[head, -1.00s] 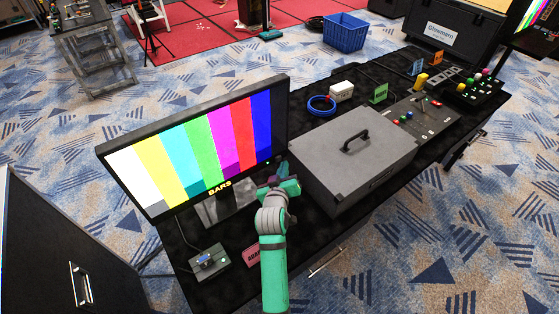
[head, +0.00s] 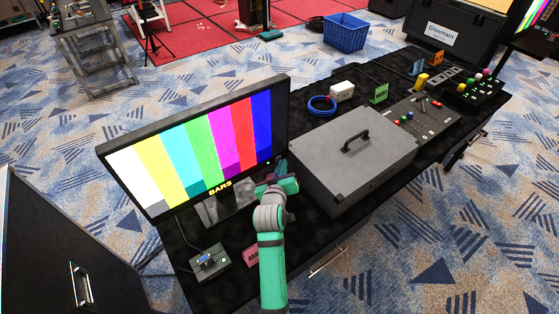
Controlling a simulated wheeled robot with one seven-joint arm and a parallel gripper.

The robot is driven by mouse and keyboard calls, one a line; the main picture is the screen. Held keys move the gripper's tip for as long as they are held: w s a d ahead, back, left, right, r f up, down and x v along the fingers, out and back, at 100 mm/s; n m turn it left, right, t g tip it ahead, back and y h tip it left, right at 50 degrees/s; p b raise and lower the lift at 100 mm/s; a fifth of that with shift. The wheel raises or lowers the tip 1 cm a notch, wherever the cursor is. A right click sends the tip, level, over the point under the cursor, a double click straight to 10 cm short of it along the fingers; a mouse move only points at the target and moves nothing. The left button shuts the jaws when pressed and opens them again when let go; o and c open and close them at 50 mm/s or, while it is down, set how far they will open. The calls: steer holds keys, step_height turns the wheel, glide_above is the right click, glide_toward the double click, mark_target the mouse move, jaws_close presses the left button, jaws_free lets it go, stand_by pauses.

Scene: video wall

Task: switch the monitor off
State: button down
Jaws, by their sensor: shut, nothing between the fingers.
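The monitor (head: 200,145) stands on the dark table at the left and is lit with colour bars and the word BARS. My gripper (head: 268,183) is at the monitor's lower right corner, just in front of the bezel. It is shut with nothing in it. My arm's wrist hides part of its fingers. I cannot tell whether the fingertips touch the monitor. No power button shows clearly; that corner is partly covered by my gripper.
A grey lidded case (head: 352,155) stands close to the right of my gripper. A small control box (head: 208,262) with a cable sits at the table's front left. A pink label card (head: 250,256) lies near my arm. A blue cable coil (head: 321,106) and white box (head: 342,91) are behind the case.

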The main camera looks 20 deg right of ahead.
steer(key=shift+w+a, duration=0.1)
steer(key=shift+w, duration=0.05)
stand_by(0.4)
steer(key=shift+s+d, duration=0.2)
steer(key=shift+s, duration=0.35)
steer(key=shift+s, duration=0.1)
steer(key=shift+s+d, duration=0.35)
steer(key=shift+s, duration=0.6)
steer(key=shift+s+d, duration=0.35)
steer(key=shift+s, duration=0.55)
steer(key=shift+s+d, duration=0.35)
steer(key=shift+s, duration=0.6)
steer(key=shift+w, duration=0.1)
